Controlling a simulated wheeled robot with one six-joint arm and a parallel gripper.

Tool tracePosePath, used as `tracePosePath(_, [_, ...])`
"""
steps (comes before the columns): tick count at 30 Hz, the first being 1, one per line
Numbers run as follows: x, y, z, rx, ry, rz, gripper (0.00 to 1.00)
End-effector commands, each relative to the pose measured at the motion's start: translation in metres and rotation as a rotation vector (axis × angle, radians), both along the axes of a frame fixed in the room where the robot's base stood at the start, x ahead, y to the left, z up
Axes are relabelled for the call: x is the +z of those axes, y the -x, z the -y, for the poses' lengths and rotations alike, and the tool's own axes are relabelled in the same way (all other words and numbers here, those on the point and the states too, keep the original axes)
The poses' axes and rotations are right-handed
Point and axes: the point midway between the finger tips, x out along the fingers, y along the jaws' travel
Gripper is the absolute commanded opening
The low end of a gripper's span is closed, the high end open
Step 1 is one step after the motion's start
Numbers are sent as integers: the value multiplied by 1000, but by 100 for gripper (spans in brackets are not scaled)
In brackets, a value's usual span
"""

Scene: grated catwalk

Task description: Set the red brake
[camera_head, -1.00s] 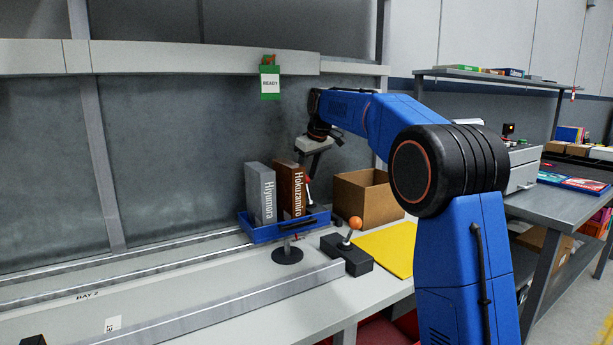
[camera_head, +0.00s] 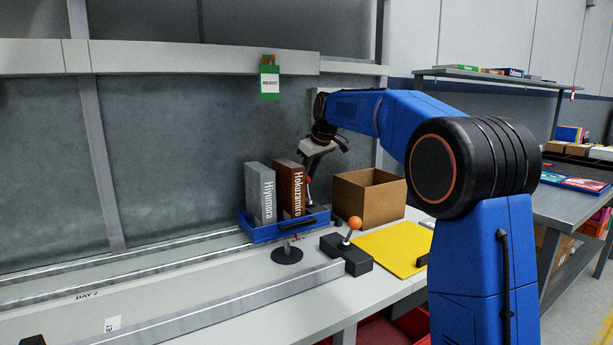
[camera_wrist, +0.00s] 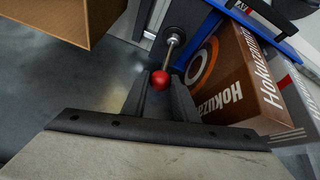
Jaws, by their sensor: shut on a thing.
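The red brake is a lever with a round red knob (camera_wrist: 159,80) on a thin metal rod, which runs up to a dark round base in the wrist view. My gripper (camera_wrist: 160,88) is shut on the red brake, with a dark finger on either side of the knob. In the head view my gripper (camera_head: 309,177) points down behind the right end of the blue tray and hides most of the lever.
The blue tray (camera_head: 262,234) holds a grey box (camera_head: 258,196) and a brown box (camera_head: 289,188). An open cardboard box (camera_head: 372,203) stands close on the right. An orange-knobbed lever (camera_head: 354,224), a black-handled stand (camera_head: 287,254) and a yellow sheet (camera_head: 405,249) are in front.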

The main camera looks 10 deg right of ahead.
Motion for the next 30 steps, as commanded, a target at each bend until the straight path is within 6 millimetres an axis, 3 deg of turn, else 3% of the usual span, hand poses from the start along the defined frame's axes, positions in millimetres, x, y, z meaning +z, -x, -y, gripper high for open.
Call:
tracePosePath(18, [-1, 37, 13, -3, -119, 365, 4])
tracePosePath(30, [-9, 54, 18, 0, -120, 372, 4])
